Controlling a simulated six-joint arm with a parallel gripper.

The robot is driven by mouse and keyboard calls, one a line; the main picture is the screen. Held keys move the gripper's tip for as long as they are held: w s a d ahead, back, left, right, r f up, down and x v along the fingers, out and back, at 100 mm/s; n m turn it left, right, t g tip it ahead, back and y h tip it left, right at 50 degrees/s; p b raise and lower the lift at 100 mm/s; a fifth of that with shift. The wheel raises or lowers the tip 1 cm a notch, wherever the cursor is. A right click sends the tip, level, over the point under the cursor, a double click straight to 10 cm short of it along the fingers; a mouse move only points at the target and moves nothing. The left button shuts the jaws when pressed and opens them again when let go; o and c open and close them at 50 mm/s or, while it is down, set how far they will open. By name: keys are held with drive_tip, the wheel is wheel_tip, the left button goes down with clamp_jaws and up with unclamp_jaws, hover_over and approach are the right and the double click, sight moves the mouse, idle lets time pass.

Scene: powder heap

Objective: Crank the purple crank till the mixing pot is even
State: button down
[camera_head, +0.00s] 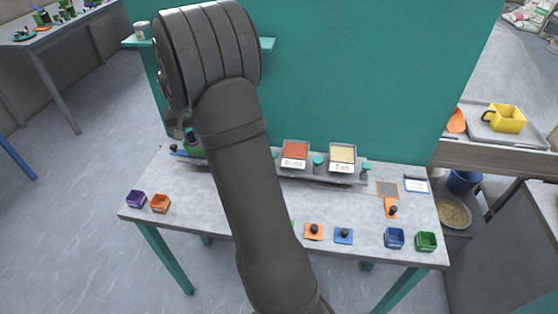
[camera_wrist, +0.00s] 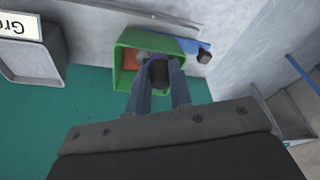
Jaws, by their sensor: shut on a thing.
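In the wrist view, a square green pot (camera_wrist: 122,72) stands open against the grey bench, with a patch of orange (camera_wrist: 131,57) inside. The two fingers of my gripper (camera_wrist: 158,70) reach over its rim and are shut on a dark knob (camera_wrist: 160,75). A small purplish part shows by the knob; I cannot tell how much of the purple crank this is. The pot's mix is mostly hidden by the fingers. In the head view, the green pot (camera_head: 193,146) shows only partly at the left of the bench, and my arm hides the fingers.
Trays labelled Blush (camera_head: 295,150) and Tan (camera_head: 342,154) stand at the back. A purple box (camera_head: 136,199) and an orange box (camera_head: 160,203) are front left. A blue box (camera_head: 394,238) and a green box (camera_head: 426,241) are front right. A teal panel (camera_head: 350,70) rises behind.

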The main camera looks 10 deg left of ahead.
drive_tip(key=shift+w+a, duration=0.4)
drive_tip(key=shift+a, duration=0.4)
drive_tip(key=shift+w+a, duration=0.2)
drive_tip(key=shift+w, duration=2.75)
drive_tip(key=c, duration=1.4)
unclamp_jaws()
